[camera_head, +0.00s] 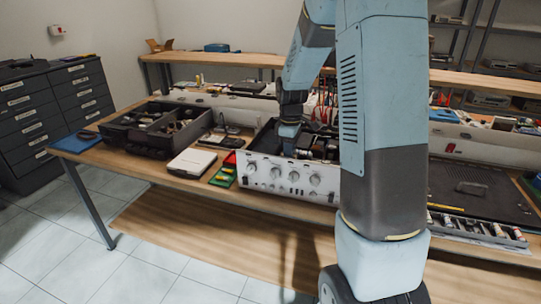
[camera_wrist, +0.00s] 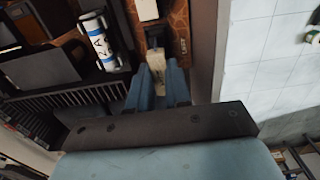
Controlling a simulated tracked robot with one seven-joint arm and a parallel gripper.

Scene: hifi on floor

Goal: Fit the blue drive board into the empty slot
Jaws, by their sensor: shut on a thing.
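My gripper (camera_wrist: 158,78) is shut on a pale block-like piece (camera_wrist: 156,62) between its blue fingers in the wrist view. I cannot tell whether this piece is part of the blue drive board; no clear blue board face shows. In the head view my gripper (camera_head: 288,132) points down inside the open grey chassis (camera_head: 268,178), whose front has several knobs. The empty slot cannot be made out in either view. A brown-orange strip with lettering (camera_wrist: 180,30) lies beside the held piece in the wrist view.
A white cylinder marked 2A (camera_wrist: 98,40) and a dark ribbed part (camera_wrist: 75,100) lie left of my fingers. On the bench, a black divided tray (camera_head: 150,135), a pale flat box (camera_head: 192,162) and a green tray (camera_head: 222,177) stand left of the chassis.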

